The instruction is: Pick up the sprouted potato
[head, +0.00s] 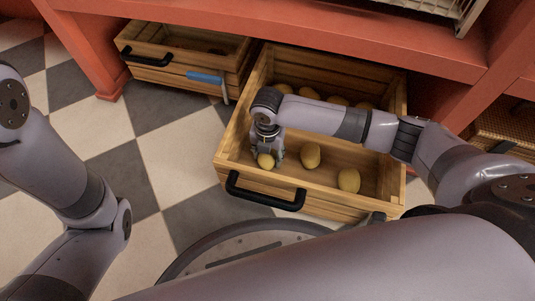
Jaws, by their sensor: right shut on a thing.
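An open wooden drawer (282,185) holds several yellow-brown potatoes. My right gripper (266,156) points down into the drawer's front left corner and is shut on a potato (265,161). Two other potatoes lie to its right, one near the middle (310,156) and one near the front right (349,181). More potatoes (365,106) lie at the back, partly behind my right arm. Sprouts cannot be made out on any potato at this size. My left arm is at the left, and its gripper is out of view.
A red shelf edge (290,37) runs above both drawers. A black handle (265,193) sticks out of the open drawer's front. The checkered floor (178,140) at left is clear.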

